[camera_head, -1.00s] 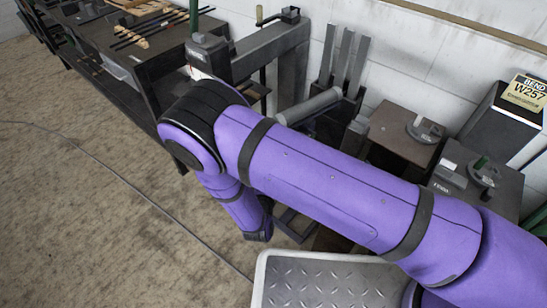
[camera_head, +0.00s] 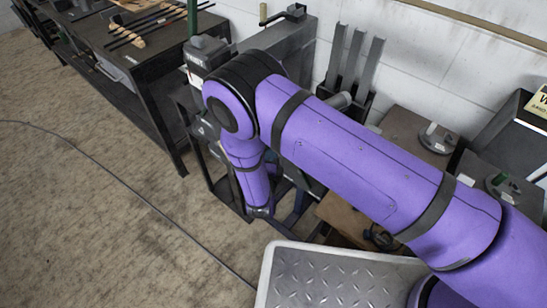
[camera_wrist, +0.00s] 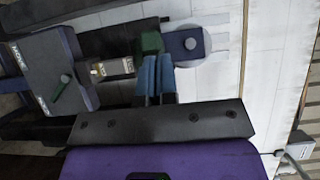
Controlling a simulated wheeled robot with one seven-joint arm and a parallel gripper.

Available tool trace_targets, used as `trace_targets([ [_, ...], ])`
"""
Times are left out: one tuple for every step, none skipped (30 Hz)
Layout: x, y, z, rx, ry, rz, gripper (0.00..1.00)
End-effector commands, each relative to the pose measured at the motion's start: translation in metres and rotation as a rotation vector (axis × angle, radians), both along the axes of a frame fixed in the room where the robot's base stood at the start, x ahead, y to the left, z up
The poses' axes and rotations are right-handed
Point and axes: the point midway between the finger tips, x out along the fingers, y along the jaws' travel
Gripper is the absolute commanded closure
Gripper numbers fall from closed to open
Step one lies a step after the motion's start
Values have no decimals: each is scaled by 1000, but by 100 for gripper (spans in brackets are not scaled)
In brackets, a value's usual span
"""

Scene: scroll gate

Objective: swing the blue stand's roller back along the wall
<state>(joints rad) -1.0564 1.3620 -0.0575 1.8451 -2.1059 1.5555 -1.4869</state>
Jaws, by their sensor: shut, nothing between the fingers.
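Dark blue legs (camera_head: 296,208) of a stand show low behind my arm in the head view. My arm hides most of that stand. A short piece of a grey cylinder (camera_head: 340,100) shows above my arm, near the wall; I cannot tell if it is the stand's roller. In the wrist view my gripper (camera_wrist: 156,78) has its two blue fingers close together, with nothing seen held between them. A green block (camera_wrist: 150,42) and a blue plate with a round knob (camera_wrist: 190,43) lie just beyond the fingertips. The head view hides my gripper.
A bench (camera_head: 150,60) with rods stands at upper left. A grey machine (camera_head: 285,48) stands by the white wall (camera_head: 400,50). Upright grey bars (camera_head: 355,60) stand in a rack behind my arm. A tread-plate platform (camera_head: 335,280) is at the front. The floor at left (camera_head: 90,220) is mostly clear.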

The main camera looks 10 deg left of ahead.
Motion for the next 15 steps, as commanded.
trace_targets([
  [0, 0, 0, 0, 0, 0, 100],
  [0, 0, 0, 0, 0, 0, 100],
  [0, 0, 0, 0, 0, 0, 100],
  [0, 0, 0, 0, 0, 0, 100],
  [0, 0, 0, 0, 0, 0, 100],
  [0, 0, 0, 0, 0, 0, 100],
  [0, 0, 0, 1, 0, 0, 100],
  [0, 0, 0, 1, 0, 0, 100],
  [0, 1, 0, 1, 0, -1, 100],
  [1, 1, 0, 1, -1, -4, 100],
  [2, 2, 0, 1, -2, -10, 100],
  [4, 5, 0, 2, -4, -22, 100],
  [6, 7, 0, 2, -4, -33, 100],
  [8, 10, 0, 1, -5, -49, 100],
  [12, 15, 0, 3, -7, -72, 100],
])
